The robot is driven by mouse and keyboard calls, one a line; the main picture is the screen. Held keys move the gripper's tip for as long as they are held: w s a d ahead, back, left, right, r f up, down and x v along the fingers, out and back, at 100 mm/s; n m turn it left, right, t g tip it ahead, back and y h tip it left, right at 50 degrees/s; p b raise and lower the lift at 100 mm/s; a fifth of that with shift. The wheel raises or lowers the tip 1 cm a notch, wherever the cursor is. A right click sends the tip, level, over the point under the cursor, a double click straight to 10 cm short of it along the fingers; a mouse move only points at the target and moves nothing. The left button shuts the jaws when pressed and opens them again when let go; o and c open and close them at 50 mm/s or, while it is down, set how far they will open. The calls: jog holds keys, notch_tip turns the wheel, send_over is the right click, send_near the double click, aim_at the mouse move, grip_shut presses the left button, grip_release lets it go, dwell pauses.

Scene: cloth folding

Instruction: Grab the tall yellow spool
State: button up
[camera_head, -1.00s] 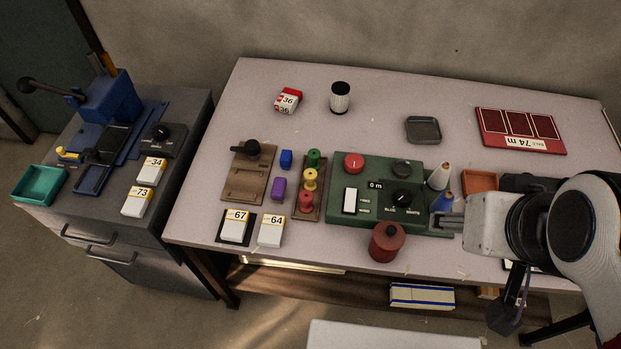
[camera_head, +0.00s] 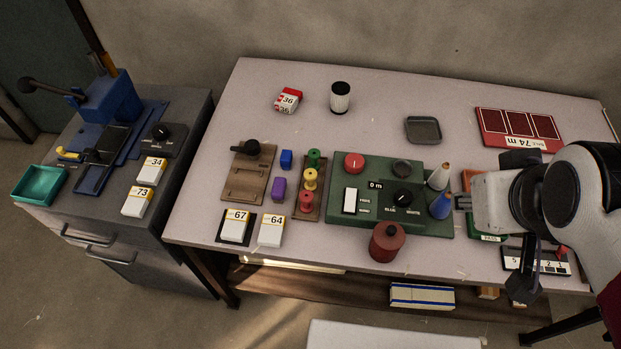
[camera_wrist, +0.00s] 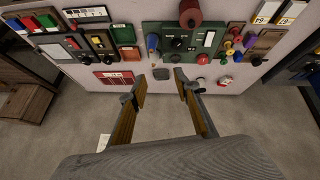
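A yellow spool (camera_head: 309,178) stands on a narrow brown rack (camera_head: 316,212), between a green spool (camera_head: 314,158) and a red spool (camera_head: 306,201). My gripper (camera_head: 461,202) is far to the right of it, beside the blue cone on the green panel. The wrist view shows my gripper (camera_wrist: 160,88) with its two fingers apart and nothing between them. The spools show small at the upper right of the wrist view, away from the fingers.
A green control panel (camera_head: 337,213) with a blue cone (camera_head: 441,206) and a white cone (camera_head: 438,176) lies between my gripper and the rack. Purple (camera_head: 279,189) and blue (camera_head: 286,159) blocks sit left of the rack.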

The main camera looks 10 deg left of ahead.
jog(key=w+d+r+n+t+h, duration=0.1)
jog(key=w+d+n+t, duration=0.1)
jog(key=w+n, duration=0.55)
jog(key=w+d+r+n+t, duration=0.15)
jog(key=w+n, duration=0.35)
jog(key=w, duration=0.6)
jog(key=w+a+f+n+t+y, duration=0.1)
jog(key=w+a+f+n+y, duration=0.15)
jog(key=w+n, duration=0.45)
jog(key=w+a+f+n+y, duration=0.1)
jog(key=w+a+f+n, duration=0.25)
jog(key=w+n, duration=0.35)
jog(key=w+a+f+n+y, duration=0.2)
jog(key=a+f+n+y, duration=0.1)
jog(key=a+f+n, duration=0.3)
jog(key=n+g+y, duration=0.9)
jog(key=n+g, duration=0.2)
jog(key=n, duration=0.8)
send_near(311, 175)
jog(key=shift+w+a+f+h, duration=0.15)
jog(key=shift+w+a, duration=0.1)
jog(key=shift+a, duration=0.3)
jog(key=shift+w+a+f+h, duration=0.1)
jog(key=shift+w+a, duration=0.15)
jog(key=shift+a, duration=0.3)
jog(key=shift+s+a+f+n, duration=0.1)
jog(key=shift+s+f+n, duration=0.05)
jog(key=shift+s+n, duration=0.3)
jog(key=shift+a, duration=0.1)
jog(key=shift+x, duration=1.2)
